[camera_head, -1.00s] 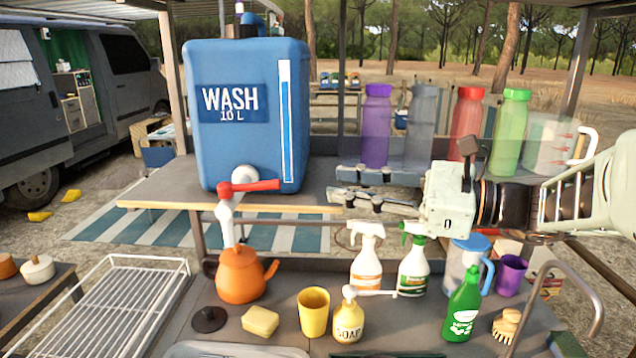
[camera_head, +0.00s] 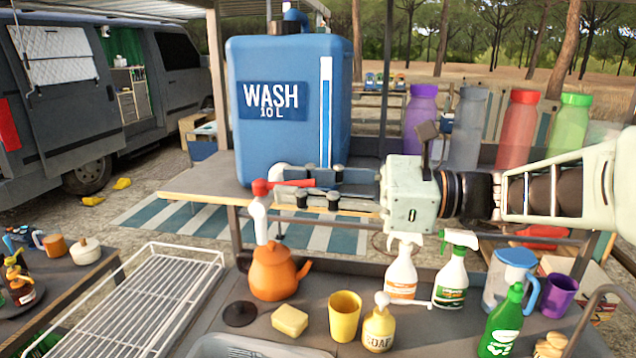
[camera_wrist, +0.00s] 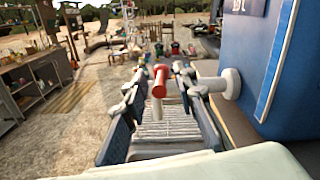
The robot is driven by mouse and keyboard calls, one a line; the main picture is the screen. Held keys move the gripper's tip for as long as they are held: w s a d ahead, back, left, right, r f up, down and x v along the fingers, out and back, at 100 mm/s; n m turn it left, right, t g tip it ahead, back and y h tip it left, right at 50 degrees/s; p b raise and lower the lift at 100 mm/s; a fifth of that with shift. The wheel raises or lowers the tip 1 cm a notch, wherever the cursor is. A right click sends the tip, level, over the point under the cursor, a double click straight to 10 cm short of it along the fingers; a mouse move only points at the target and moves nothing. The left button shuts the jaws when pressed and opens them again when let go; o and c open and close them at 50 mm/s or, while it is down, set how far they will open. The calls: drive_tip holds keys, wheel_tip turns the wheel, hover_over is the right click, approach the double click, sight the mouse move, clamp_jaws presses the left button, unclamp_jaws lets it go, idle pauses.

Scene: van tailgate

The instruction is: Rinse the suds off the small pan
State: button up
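The blue WASH water container (camera_head: 290,110) stands on a raised shelf. Its white tap (camera_head: 259,215) has a red lever (camera_head: 262,187) and points down over an orange kettle (camera_head: 274,272). My gripper (camera_head: 287,188) is at the tap with its fingers around the lever. In the wrist view, the red lever (camera_wrist: 160,80) is between the fingers of my gripper (camera_wrist: 158,88), with gaps visible on both sides; the gripper is open. Touch cannot be told. The rim of a grey basin (camera_head: 260,345) shows at the bottom edge, its inside mostly cut off. The small pan and suds are not visible.
A yellow sponge (camera_head: 290,319), yellow cup (camera_head: 344,315), soap bottle (camera_head: 379,327) and spray bottles (camera_head: 452,275) stand on the counter below my arm. A white wire rack (camera_head: 150,300) is at left. Coloured bottles (camera_head: 518,130) line the shelf behind my arm.

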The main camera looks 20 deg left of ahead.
drive_tip(key=shift+s+a, duration=0.1)
drive_tip(key=shift+a, duration=0.6)
clamp_jaws()
